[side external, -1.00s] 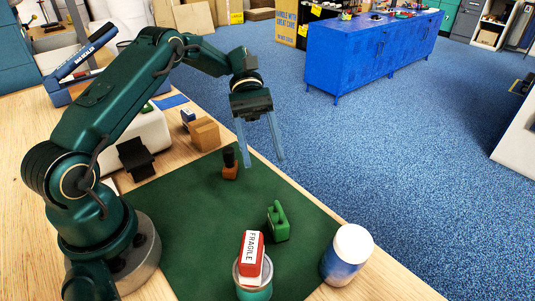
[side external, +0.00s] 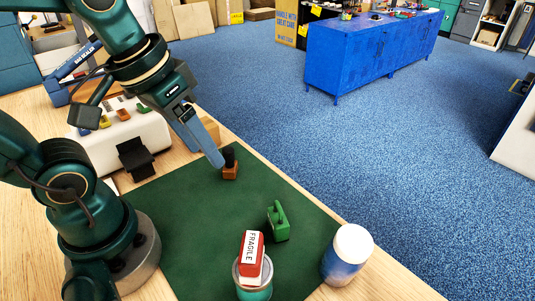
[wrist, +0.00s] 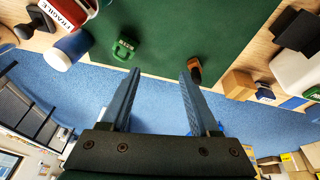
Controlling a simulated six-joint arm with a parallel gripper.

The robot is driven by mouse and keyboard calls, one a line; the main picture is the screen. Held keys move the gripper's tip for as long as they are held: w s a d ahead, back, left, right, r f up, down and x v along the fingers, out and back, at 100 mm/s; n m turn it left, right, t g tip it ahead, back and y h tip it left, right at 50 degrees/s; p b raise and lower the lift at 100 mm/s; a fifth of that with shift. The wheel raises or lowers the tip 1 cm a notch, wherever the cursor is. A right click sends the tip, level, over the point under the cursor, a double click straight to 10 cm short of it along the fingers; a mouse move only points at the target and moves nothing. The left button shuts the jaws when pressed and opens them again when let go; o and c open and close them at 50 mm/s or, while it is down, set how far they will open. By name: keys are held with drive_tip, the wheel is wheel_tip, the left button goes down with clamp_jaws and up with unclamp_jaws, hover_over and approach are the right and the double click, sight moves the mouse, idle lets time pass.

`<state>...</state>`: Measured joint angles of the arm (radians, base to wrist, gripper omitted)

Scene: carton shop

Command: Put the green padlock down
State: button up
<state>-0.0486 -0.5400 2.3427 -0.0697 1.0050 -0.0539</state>
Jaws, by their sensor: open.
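The green padlock (side external: 278,222) rests on the dark green mat (side external: 190,240), right of the mat's middle, with nothing holding it. The wrist view also shows the padlock (wrist: 123,50), lying beyond and a little left of my fingertips. My gripper (side external: 217,161) is tilted, with its blue fingers pointing down to the right. In the side view its fingertips appear close to a small brown block with a black top (side external: 230,170); I cannot tell if they touch. In the wrist view my gripper (wrist: 160,74) is open and empty, and the brown block (wrist: 194,72) shows just beyond the right fingertip.
A teal tin (side external: 254,291) carries a red-and-white FRAGILE box (side external: 250,258) at the mat's near edge. A white-and-blue jar (side external: 346,255) stands right of it. A cardboard box (side external: 210,130) is behind my gripper. A white case (side external: 125,140) with small coloured items stands left. The mat's middle is clear.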

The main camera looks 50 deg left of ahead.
drive_tip(key=shift+s+a+f+m+t, duration=0.1)
drive_tip(key=shift+s+a+m+t, duration=0.05)
drive_tip(key=shift+s+m+t, duration=0.25)
drive_tip(key=shift+s+a+f+m+t, duration=0.1)
drive_tip(key=shift+s+m+t, duration=0.15)
drive_tip(key=shift+t, duration=0.25)
